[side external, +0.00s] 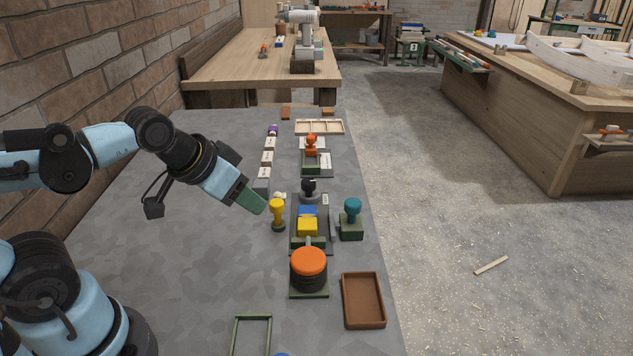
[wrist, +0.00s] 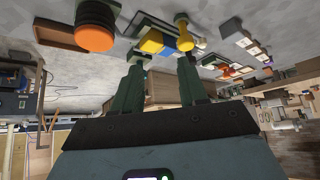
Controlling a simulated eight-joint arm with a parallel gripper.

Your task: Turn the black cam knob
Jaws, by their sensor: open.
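The black cam knob (side external: 308,186) stands upright on a grey round base on the grey bench, behind the blue and yellow blocks. My gripper (side external: 260,206) is above the bench, to the left of the black knob and apart from it. The yellow knob (side external: 278,208) stands between them in the picture. In the wrist view, which is upside down, my gripper (wrist: 160,82) shows two green fingers spread apart with nothing between them. I cannot pick out the black knob in that view.
The blue and yellow blocks (side external: 307,226), a teal-handled stamp (side external: 352,210) and an orange-topped round knob (side external: 309,262) crowd near the black knob. A brown tray (side external: 346,303) and green frame (side external: 235,338) lie in front. The bench's left part is clear.

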